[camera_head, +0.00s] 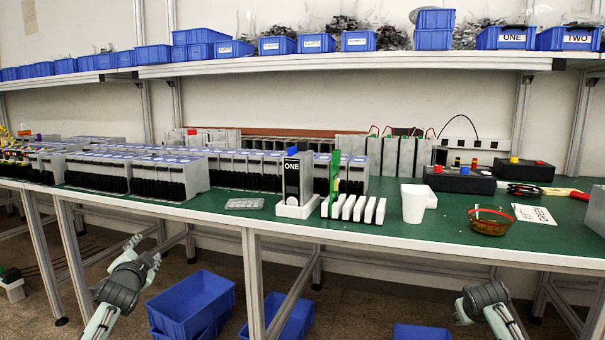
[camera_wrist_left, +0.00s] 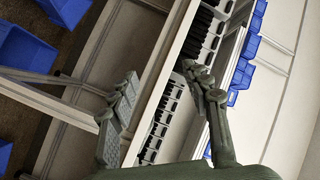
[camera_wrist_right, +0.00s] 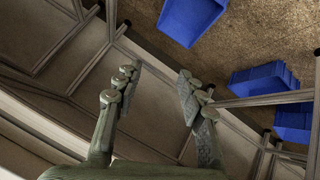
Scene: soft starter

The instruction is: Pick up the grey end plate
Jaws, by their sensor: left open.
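A flat grey piece (camera_head: 245,203) lies on the green table top (camera_head: 225,212), left of the white stand. I cannot tell for sure whether it is the grey end plate. A dark grey upright unit labelled ONE (camera_head: 291,180) stands in the white stand (camera_head: 296,208). My left gripper (camera_head: 145,249) is open and empty, in front of and below the table edge, well apart from the flat piece. Its spread fingers show in the left wrist view (camera_wrist_left: 160,75). My right gripper (camera_wrist_right: 158,78) is open and empty, low in front of the table's right part.
Rows of grey and black modules (camera_head: 130,178) fill the table's left and back. White slots (camera_head: 353,208), a green board (camera_head: 334,172), a white cup (camera_head: 413,203) and a bowl (camera_head: 490,221) stand to the right. Blue bins (camera_head: 192,300) lie under the table. The table's front edge (camera_head: 400,241) separates both grippers from the top.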

